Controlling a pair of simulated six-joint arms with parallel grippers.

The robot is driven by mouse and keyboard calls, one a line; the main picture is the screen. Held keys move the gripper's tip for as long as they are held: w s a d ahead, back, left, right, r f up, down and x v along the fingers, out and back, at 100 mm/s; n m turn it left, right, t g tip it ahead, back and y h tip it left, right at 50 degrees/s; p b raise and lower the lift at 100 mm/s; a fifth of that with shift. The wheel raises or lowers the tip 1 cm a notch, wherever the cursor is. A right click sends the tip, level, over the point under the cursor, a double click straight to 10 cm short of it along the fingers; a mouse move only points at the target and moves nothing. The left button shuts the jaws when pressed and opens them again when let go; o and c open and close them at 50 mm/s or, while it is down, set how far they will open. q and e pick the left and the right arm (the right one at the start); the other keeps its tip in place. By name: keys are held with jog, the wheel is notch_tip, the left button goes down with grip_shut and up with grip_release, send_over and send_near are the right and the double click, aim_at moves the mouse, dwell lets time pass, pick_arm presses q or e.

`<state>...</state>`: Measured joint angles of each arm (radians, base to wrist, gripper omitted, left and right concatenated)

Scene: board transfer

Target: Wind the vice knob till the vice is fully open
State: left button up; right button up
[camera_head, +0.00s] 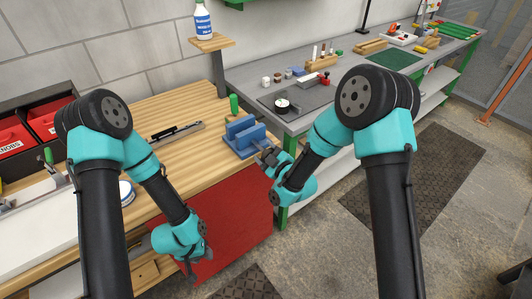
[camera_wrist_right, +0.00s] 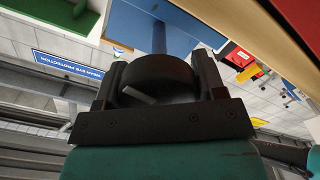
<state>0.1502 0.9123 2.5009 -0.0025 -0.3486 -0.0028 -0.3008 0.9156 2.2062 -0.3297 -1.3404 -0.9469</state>
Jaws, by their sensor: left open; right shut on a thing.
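The blue vice (camera_head: 243,139) sits at the right front corner of the wooden bench. Its jaws are small in the head view, and I cannot tell how wide the gap is. My right gripper (camera_head: 267,156) is at the vice's front side, shut on the knob. In the right wrist view the vice knob (camera_wrist_right: 158,80) is a dark round disc with a pale line, held between the two fingers. A blue shaft runs from it to the blue vice body (camera_wrist_right: 190,18). My left gripper (camera_head: 194,270) is open and empty, low in front of the bench, away from the vice.
A green-handled tool (camera_head: 234,105) stands just behind the vice. A long dark tool (camera_head: 177,132) lies on the wooden bench (camera_head: 180,107). A grey table (camera_head: 300,122) with small items stands to the right. A red panel (camera_head: 235,225) is below the bench front.

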jog(key=n, duration=0.5)
jog(key=shift+f+n, duration=0.15)
jog(key=shift+n, duration=0.15)
jog(key=shift+s+f+n, duration=0.1)
jog(key=shift+n, duration=2.2)
jog(key=o, duration=0.9)
